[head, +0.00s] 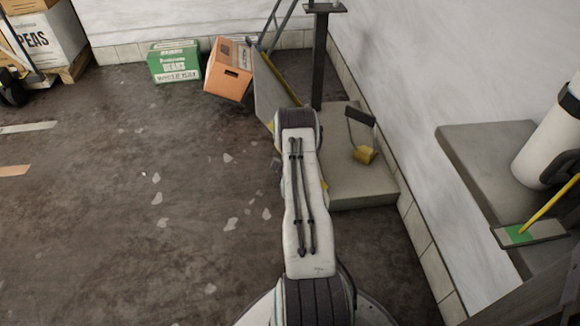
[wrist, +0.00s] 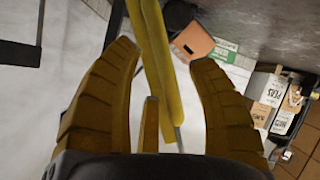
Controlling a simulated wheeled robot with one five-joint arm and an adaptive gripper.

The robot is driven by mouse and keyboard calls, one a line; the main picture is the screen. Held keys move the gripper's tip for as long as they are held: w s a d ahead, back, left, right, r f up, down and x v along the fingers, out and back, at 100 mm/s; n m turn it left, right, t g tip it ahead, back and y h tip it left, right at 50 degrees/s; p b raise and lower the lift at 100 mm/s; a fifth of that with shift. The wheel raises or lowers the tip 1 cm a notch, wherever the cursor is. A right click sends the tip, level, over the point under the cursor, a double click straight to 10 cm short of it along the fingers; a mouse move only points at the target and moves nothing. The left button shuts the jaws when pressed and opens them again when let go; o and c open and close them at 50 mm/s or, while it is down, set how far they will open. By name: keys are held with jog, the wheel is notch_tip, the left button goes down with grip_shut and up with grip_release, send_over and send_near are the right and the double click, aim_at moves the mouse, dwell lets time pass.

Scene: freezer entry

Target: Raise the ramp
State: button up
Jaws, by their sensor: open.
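The ramp (head: 270,92) is a grey panel with a yellow edge. In the head view it stands steeply tilted at the left side of the low concrete platform (head: 365,190). My arm covers its lower part. In the wrist view, my gripper (wrist: 165,55) is open, with one ribbed yellow finger on each side. Yellow bars (wrist: 152,45), seemingly the ramp's edge, run between the fingers. I cannot tell whether the fingers touch them. My gripper is hidden behind my arm in the head view.
A black post (head: 319,60) stands behind the ramp. An orange box (head: 225,75) leans near it, beside a green and white box (head: 174,64). A yellow padlock-like object (head: 364,155) is on the platform. A grey bench (head: 480,150) is at right. Floor at left is mostly clear.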

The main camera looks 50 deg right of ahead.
jog(key=v, duration=0.9)
jog(key=shift+c, duration=0.2)
